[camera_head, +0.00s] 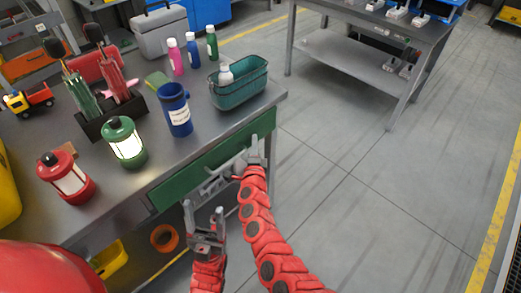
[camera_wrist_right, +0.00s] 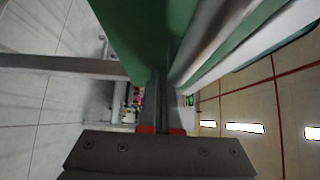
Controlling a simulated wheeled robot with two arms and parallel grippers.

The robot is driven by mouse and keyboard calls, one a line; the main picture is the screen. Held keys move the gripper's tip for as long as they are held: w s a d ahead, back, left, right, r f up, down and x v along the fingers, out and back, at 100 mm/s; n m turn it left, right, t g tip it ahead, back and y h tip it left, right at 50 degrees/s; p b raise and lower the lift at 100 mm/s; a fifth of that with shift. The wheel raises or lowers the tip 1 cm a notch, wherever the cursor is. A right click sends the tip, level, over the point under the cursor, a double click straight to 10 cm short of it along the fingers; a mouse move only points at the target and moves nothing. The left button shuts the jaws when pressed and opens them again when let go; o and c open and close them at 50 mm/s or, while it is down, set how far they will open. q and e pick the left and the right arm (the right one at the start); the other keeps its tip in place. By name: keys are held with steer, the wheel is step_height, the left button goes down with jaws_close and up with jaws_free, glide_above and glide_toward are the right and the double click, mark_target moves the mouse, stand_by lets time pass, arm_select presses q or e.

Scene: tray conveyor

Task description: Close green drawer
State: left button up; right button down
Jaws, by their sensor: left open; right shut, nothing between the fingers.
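The green drawer (camera_head: 205,165) is set in the front of the grey workbench, below its top. Its green surface (camera_wrist_right: 145,30) fills the upper middle of the right wrist view, very close to the fingers. I cannot tell how far it stands out. My right gripper (camera_head: 254,150) is shut and empty at the right part of the drawer front; its fingers (camera_wrist_right: 160,100) point at the green surface beside a grey bar. Whether they touch is unclear. My left gripper (camera_head: 204,210) is open and empty, lower left of the right one, in front of the bench.
On the workbench (camera_head: 120,190) stand a red lantern (camera_head: 67,178), a green lantern (camera_head: 124,142), a blue mug (camera_head: 177,110), a green basket (camera_head: 238,85) and several bottles. A second grey table (camera_head: 345,65) stands at the back right. The floor on the right is clear.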

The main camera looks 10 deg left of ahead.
steer(key=shift+w+a+b, duration=0.3)
steer(key=shift+w+a, duration=0.25)
steer(key=shift+a, duration=0.2)
steer(key=shift+r, duration=0.1)
steer(key=shift+a+r, duration=0.1)
steer(key=shift+r, duration=0.05)
